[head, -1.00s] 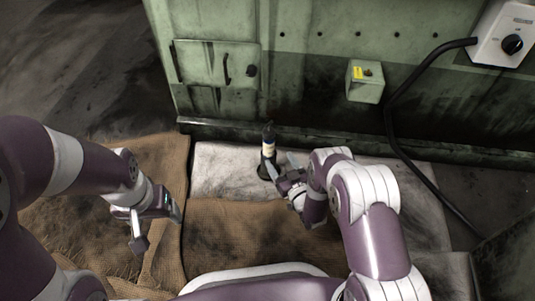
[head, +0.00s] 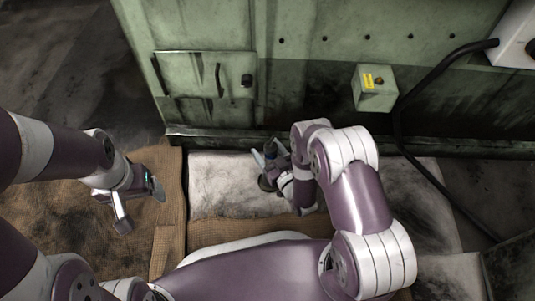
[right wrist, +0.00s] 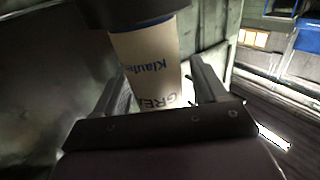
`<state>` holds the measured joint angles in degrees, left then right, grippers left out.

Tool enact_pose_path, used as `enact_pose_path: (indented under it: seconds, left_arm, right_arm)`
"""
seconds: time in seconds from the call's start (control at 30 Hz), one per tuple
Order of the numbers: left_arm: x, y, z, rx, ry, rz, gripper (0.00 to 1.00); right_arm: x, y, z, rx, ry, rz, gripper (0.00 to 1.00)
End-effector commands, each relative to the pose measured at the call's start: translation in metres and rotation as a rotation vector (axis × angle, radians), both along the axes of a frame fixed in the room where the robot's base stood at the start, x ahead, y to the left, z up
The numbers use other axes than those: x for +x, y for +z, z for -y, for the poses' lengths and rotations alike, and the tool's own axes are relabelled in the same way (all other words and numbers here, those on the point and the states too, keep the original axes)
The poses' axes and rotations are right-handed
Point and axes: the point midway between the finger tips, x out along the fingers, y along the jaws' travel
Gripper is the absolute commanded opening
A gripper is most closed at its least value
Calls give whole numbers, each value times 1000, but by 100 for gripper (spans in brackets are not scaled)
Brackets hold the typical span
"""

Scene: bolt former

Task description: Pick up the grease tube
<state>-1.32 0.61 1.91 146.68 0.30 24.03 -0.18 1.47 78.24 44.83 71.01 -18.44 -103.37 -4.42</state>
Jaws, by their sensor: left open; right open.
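The grease tube (right wrist: 150,65) is cream with blue lettering and a dark upper part. In the right wrist view it stands between the two fingers of my right gripper (right wrist: 158,90), which is open. A gap shows between the tube and the right-hand finger; contact on the left-hand side is hard to tell. In the head view my right gripper (head: 270,154) is around the tube, which it mostly hides. My left gripper (head: 141,206) is open and empty, above the brown cloth at left.
A green machine wall (head: 300,85) stands just behind the tube, with a small switch box (head: 373,88) on it. A black cable (head: 402,110) hangs down at the right. Brown cloth (head: 60,225) and a pale, stained mat (head: 215,185) cover the floor.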

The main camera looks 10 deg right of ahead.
Motion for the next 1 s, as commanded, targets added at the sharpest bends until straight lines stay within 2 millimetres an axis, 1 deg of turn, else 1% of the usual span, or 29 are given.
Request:
enact_pose_path:
  seconds: [0.07, 0.1, 0.17, 0.2, 0.27, 0.3, 0.53, 0.67, 0.77, 0.83, 0.97, 1.0]
  left_arm:
    - [0, 0, 0, 0, 0, 0, 79]
    - [0, 0, 0, 0, 0, 0, 79]
    - [0, 0, 0, 0, 0, 0, 79]
    - [0, 0, 0, 0, 0, 0, 79]
    - [0, 0, 0, 0, 0, 0, 79]
    - [0, 0, 0, 0, 0, 0, 79]
    - [0, 1, 0, 0, 0, 0, 79]
    - [0, 11, 0, 0, 0, 0, 79]
    - [0, 26, 0, 0, 0, 0, 79]
    - [0, 38, 0, 0, 0, 0, 79]
    - [0, 64, 0, 0, 0, 0, 79]
    - [0, 72, 0, 0, 0, 0, 79]
  right_arm:
    - [0, 0, 0, 0, 0, 0, 72]
    - [0, 0, 0, 0, 0, 0, 59]
    - [0, 0, 0, 0, 0, 0, 39]
    - [0, 0, 0, 0, 0, 0, 26]
    - [0, 0, 0, 0, 0, 0, 7]
    - [0, 0, 0, 0, 0, 0, 0]
    - [1, 2, 0, 1, 0, 3, 0]
    - [1, 14, 0, 1, 0, 3, 0]
    - [1, 34, 0, 0, 0, 4, 0]
    - [1, 51, 0, 0, 0, 4, 0]
    - [1, 88, 0, 0, 0, 3, 0]
    - [2, 100, 0, 0, 0, 4, 0]
